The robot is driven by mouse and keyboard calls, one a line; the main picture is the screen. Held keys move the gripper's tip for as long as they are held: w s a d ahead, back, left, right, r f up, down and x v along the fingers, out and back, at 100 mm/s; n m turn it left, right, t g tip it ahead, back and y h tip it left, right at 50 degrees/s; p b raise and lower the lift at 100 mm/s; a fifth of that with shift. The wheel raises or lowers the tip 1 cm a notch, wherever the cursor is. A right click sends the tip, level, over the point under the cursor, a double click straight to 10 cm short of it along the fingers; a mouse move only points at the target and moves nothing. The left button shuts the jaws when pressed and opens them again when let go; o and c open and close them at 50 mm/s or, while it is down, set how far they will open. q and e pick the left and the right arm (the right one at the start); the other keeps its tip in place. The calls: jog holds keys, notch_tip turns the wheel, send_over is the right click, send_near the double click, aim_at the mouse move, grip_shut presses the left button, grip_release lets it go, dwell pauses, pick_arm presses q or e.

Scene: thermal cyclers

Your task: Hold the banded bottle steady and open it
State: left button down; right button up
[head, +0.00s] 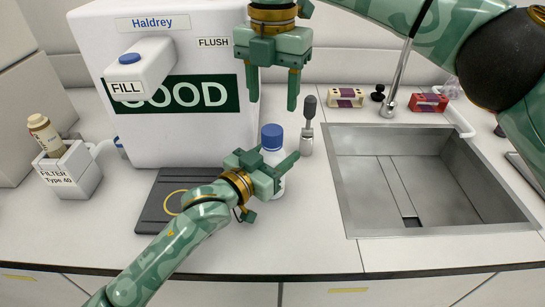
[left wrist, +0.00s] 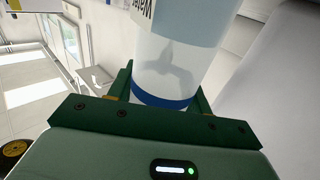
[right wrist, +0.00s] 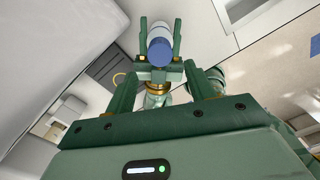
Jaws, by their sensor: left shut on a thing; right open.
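The banded bottle has a blue cap (head: 272,137) and stands upright on the counter. My left gripper (head: 268,167) is shut around its body below the cap. In the left wrist view the pale translucent bottle (left wrist: 178,65) sits between the fingers, with a blue band (left wrist: 160,98) near them and part of a printed label at the top. My right gripper (head: 272,102) is open and empty, pointing down just above the cap. In the right wrist view the cap (right wrist: 160,51) shows between and beyond the open fingers. Most of the lower body is hidden by my left gripper in the head view.
A white Haldrey dispenser (head: 160,60) stands behind to the left, with a dark pad (head: 155,205) before it. A grey-handled tool (head: 307,130) stands close right of the bottle. A steel sink (head: 420,180) is further right. A filter holder (head: 70,170) stands at far left.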

aim_at(272, 129)
jog(key=m, duration=0.3)
jog(key=shift+f+m, duration=0.1)
jog(key=shift+m, duration=0.2)
jog(key=shift+f, duration=0.3)
notch_tip(272, 129, down, 7)
jog(key=shift+f, duration=0.15)
jog(key=c, duration=1)
jog(key=n, duration=0.5)
jog(key=shift+n, duration=0.4)
jog(key=n, duration=0.4)
jog(key=shift+n, duration=0.4)
jog(key=n, duration=0.2)
jog(key=shift+n, duration=0.3)
